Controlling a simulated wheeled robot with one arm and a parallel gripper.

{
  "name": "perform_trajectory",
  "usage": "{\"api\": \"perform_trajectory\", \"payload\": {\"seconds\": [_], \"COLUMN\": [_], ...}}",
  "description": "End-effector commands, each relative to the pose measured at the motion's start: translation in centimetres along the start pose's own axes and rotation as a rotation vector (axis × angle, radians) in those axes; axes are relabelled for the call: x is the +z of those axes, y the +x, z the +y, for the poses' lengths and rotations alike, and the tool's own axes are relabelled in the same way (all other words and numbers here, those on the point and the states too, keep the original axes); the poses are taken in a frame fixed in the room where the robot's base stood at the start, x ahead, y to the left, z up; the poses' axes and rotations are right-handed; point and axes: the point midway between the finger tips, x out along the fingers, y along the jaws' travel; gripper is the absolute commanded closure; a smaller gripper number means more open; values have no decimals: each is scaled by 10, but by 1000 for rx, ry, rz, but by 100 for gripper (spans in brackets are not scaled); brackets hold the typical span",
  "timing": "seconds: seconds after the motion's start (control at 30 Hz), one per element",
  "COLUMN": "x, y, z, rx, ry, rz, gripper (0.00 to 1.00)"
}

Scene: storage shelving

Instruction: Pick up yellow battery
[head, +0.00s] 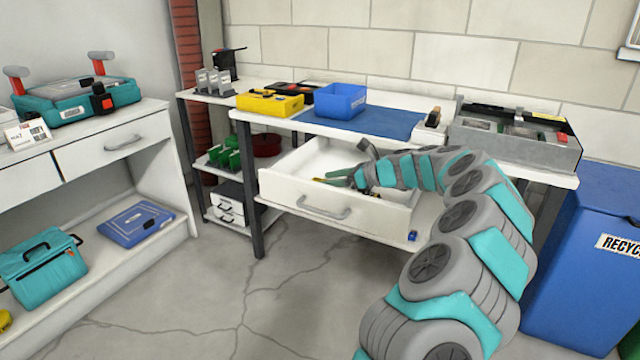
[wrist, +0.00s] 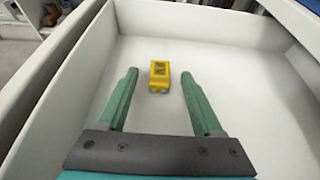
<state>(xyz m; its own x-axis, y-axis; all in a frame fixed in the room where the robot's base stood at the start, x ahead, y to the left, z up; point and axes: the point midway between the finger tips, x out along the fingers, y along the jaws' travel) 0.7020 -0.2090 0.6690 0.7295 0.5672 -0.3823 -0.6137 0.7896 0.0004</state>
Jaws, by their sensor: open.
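The yellow battery (wrist: 159,76) is a small yellow block with dark markings. It lies on the white floor of the open drawer (head: 284,184), ahead of my gripper in the wrist view. My gripper (wrist: 160,86) is open, with its two green fingers apart and nothing held between them. The battery shows in the gap between the fingertips, a little beyond them, and I cannot tell the height of the fingers above the drawer floor. In the head view my gripper (head: 345,178) reaches into the drawer; the battery cannot be made out clearly there.
The drawer walls stand close around my gripper. The worktop above the drawer holds a blue bin (head: 340,101), a yellow tray (head: 270,103) and a grey case (head: 515,138). A blue recycling bin (head: 590,260) stands at the right. The floor in front is clear.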

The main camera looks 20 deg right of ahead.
Motion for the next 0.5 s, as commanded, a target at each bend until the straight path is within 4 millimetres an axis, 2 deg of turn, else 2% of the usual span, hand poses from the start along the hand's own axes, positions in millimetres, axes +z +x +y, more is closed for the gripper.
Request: {"api": "perform_trajectory", "payload": {"seconds": [0.1,0.33,0.5], "x": [0,0,0], "y": [14,15,15], "z": [1,0,0], "rx": [2,1,1], "ry": [-2,-1,-1], "rz": [1,1,1], "gripper": [32,32,51]}}
